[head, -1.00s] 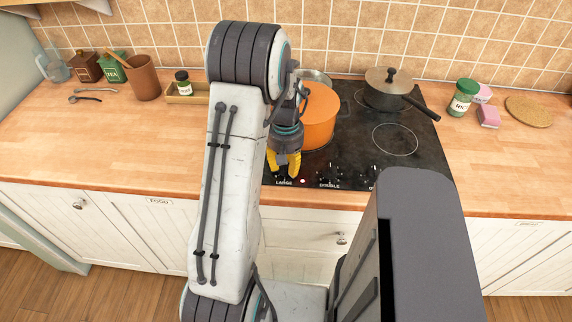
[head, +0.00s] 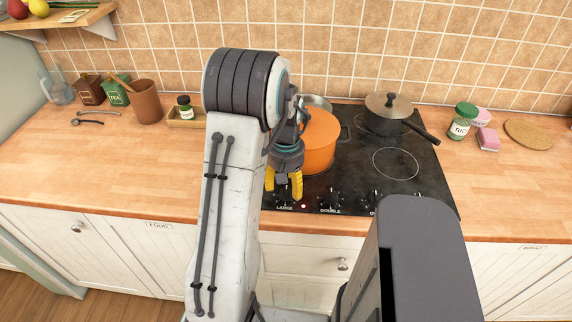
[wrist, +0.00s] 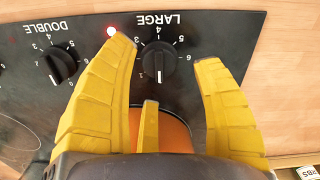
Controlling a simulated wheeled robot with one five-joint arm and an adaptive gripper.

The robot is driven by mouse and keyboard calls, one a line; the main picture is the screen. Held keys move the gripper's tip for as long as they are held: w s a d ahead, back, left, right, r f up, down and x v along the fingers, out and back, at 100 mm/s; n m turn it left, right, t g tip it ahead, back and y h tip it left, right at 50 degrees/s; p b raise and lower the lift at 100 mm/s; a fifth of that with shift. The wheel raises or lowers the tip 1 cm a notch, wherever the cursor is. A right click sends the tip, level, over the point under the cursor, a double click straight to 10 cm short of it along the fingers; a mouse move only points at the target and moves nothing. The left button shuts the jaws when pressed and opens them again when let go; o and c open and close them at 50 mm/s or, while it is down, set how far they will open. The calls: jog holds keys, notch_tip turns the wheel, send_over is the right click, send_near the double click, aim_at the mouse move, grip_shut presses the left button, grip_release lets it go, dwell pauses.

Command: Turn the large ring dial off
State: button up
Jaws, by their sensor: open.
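The large ring dial (wrist: 159,62) is a black knob with a white pointer mark, under the label LARGE on the black hob (wrist: 215,30) in the wrist view. Its pointer mark faces the bottom of that picture, away from the label. Whether the fingers reach down to the dial's height I cannot tell. In the head view my gripper (head: 284,186) hangs over the hob's front left and hides the dial.
An orange pot (head: 320,142) stands on the hob right behind my gripper. The DOUBLE dial (wrist: 59,66) sits beside the large one. A lidded dark pan (head: 385,122) is at the back right. The wooden counter at left (head: 110,165) is mostly clear.

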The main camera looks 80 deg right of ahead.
aim_at(286, 189)
notch_tip(286, 189, up, 10)
dwell(0.5)
dwell(0.7)
